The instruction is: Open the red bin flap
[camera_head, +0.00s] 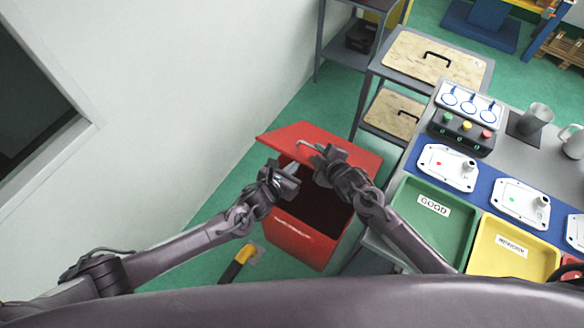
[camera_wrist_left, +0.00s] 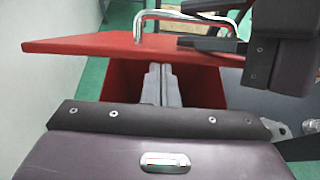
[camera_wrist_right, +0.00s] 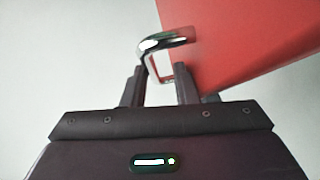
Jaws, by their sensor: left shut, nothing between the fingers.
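The red bin (camera_head: 303,240) stands on the floor. Its red flap (camera_head: 352,152) is tilted up, and the dark inside shows below it. The flap also shows in the left wrist view (camera_wrist_left: 85,45). A metal bar handle (camera_wrist_left: 160,14) sits on the flap. My right gripper (camera_head: 318,156) is at the handle, its fingers apart on either side of part of the handle (camera_wrist_right: 165,42) in the right wrist view. My left gripper (camera_head: 294,170) is shut and empty, its fingertips (camera_wrist_left: 159,70) over the bin's opening, near the flap's underside.
A white wall (camera_head: 180,110) stands left of the bin. A workbench with a green GOOD tray (camera_head: 428,226) and a yellow tray (camera_head: 505,243) is close on the right. A wooden-topped cart (camera_head: 430,55) stands behind. A yellow-and-black object (camera_head: 240,262) lies on the floor in front.

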